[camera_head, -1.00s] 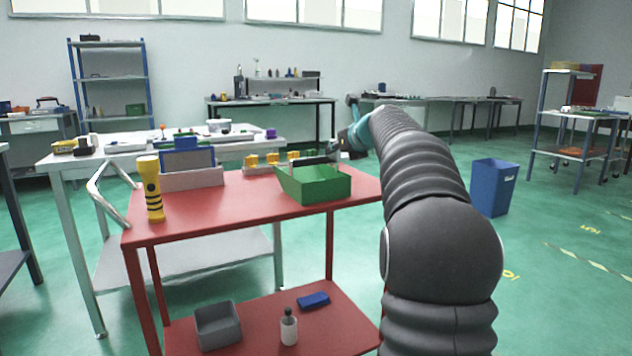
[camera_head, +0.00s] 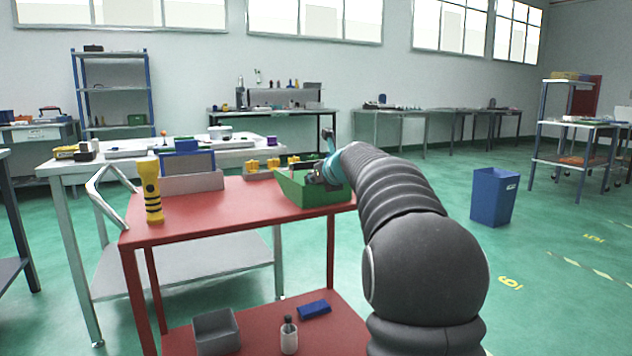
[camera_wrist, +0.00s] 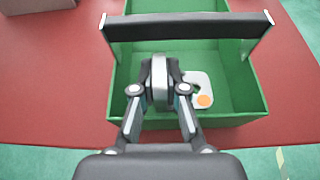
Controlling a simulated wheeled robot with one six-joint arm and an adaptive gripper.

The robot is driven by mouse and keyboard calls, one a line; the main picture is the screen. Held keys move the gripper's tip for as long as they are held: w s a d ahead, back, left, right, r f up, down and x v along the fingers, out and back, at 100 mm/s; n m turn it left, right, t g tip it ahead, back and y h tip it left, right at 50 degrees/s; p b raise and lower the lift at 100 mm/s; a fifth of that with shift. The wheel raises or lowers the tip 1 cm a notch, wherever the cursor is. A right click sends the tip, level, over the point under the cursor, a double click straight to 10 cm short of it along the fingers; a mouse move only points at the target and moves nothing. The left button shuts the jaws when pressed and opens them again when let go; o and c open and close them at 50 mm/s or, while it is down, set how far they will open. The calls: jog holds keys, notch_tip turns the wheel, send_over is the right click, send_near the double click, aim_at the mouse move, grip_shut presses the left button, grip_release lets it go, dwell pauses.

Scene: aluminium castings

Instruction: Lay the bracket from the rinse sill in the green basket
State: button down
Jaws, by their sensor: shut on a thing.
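The green basket (camera_head: 312,198) stands on the red cart top, and it fills most of the wrist view (camera_wrist: 245,110). My gripper (camera_head: 322,176) is over the basket in the head view. In the wrist view my gripper (camera_wrist: 160,95) is shut on the bracket (camera_wrist: 160,80), a grey metal piece between the fingertips. A pale plate with an orange spot (camera_wrist: 204,100) shows just right of the fingers, above the basket floor in the picture. I cannot tell whether it is part of the bracket or whether the bracket touches the floor.
The basket's dark handle bar (camera_wrist: 190,27) crosses beyond the fingers. On the red cart (camera_head: 235,210) stand a yellow and black torch (camera_head: 151,192) and a grey holder with a blue panel (camera_head: 190,178). Yellow parts (camera_head: 272,165) sit behind the basket. A blue bin (camera_head: 493,197) stands at right.

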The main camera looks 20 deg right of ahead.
jog(key=shift+f, duration=0.5)
jog(key=shift+f, duration=0.2)
jog(key=c, duration=1.2)
grip_release()
jog(key=shift+f, duration=0.2)
jog(key=shift+r, duration=0.1)
jog(key=shift+r, duration=0.3)
jog(key=r+v, duration=0.1)
jog(key=v, duration=1.1)
jog(key=shift+a, duration=0.1)
